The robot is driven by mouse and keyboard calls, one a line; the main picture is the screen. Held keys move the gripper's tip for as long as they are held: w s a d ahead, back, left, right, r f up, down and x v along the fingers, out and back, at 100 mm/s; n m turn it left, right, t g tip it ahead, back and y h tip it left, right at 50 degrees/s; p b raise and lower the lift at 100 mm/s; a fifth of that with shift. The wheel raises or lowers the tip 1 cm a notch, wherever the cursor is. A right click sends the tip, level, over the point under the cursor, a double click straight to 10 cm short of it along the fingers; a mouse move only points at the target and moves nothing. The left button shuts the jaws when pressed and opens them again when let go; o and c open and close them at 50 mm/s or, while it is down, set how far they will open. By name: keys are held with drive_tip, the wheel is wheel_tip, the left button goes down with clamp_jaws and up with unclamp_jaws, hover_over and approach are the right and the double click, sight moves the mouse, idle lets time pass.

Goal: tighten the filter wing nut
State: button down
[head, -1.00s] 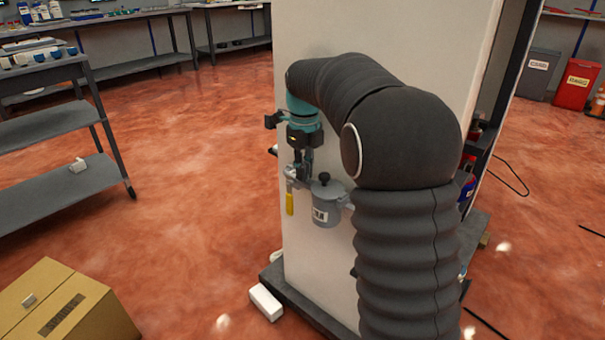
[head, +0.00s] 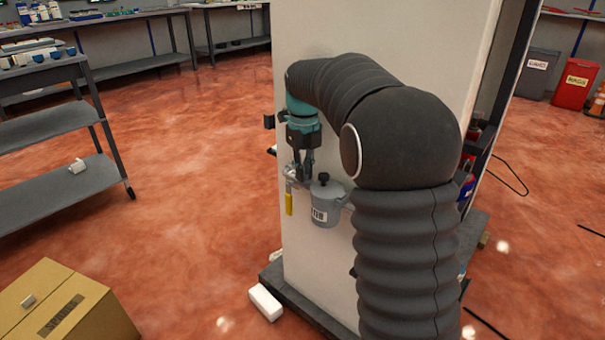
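A grey filter canister (head: 325,212) with a white label is mounted on the front of the pale panel. A dark knob (head: 324,177) stands on its lid; I cannot tell whether it is the wing nut. My gripper (head: 303,173) points down just left of the knob, over the pipe fittings beside the canister. Its fingers show as two dark, narrow shapes. The fingertips blend into the fittings, so I cannot tell whether they touch or hold anything, or whether a wing nut is between them.
A yellow valve handle (head: 289,204) hangs left of the canister. The panel (head: 310,270) stands on a dark base with a white block (head: 265,302) beside it. A cardboard box (head: 70,305) and a grey cart (head: 55,170) are at the left. Open floor lies between.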

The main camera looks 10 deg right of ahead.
drive_tip(key=c, duration=1.5)
unclamp_jaws()
drive_tip(key=shift+o, duration=0.2)
drive_tip(key=shift+r, duration=0.1)
drive_tip(key=shift+r, duration=3.45)
